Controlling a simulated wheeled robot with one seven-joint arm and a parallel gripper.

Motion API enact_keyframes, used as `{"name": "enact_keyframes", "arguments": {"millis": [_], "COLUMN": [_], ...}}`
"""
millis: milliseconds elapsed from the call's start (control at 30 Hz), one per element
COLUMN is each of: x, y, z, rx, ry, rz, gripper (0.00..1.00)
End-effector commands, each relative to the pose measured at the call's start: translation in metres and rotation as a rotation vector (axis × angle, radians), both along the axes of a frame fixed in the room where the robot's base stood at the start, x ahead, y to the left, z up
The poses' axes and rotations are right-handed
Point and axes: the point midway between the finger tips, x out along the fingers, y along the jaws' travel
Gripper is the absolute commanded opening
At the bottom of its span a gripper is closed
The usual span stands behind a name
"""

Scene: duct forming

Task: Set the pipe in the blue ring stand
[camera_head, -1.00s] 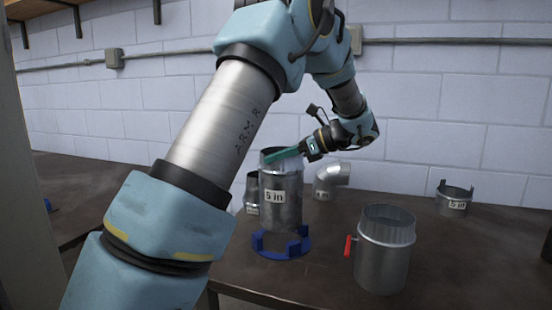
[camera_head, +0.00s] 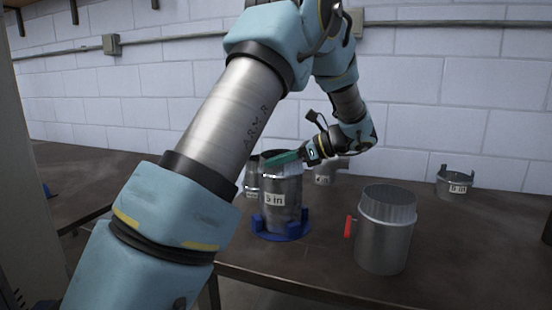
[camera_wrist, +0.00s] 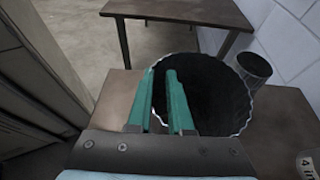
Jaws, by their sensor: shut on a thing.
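The pipe (camera_head: 283,190) is a grey metal cylinder with a "5 in" label and a crimped top rim. It stands upright, with its lower end between the uprights of the blue ring stand (camera_head: 283,236) on the table. The uprights partly hide its bottom edge, so I cannot tell whether it rests fully on the base. My gripper (camera_head: 284,158) is shut on the pipe's top rim, reaching in from the right. In the wrist view, the green fingers of my gripper (camera_wrist: 162,85) lie at the left wall of the pipe's dark opening (camera_wrist: 210,95).
A larger metal pipe with a red handle (camera_head: 386,230) stands at the front right. A short "5 in" collar (camera_head: 455,184) is at the back right. An elbow (camera_head: 325,172) and a smaller pipe (camera_head: 251,178) stand behind the held pipe. The right middle of the table (camera_head: 460,235) is clear.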

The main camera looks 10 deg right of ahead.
Motion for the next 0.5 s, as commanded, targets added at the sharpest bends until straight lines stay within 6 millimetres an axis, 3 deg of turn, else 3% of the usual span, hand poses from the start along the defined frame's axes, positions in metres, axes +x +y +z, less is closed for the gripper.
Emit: {"name": "enact_keyframes", "arguments": {"millis": [433,467,500], "x": [0.0002,0.0002,0.0002], "y": [0.0,0.0,0.0], "z": [0.0004,0.0004,0.0004], "rx": [0.0,0.0,0.0], "ry": [-0.002,-0.002,-0.002], "rz": [0.0,0.0,0.0], "gripper": [0.0,0.21,0.25]}}
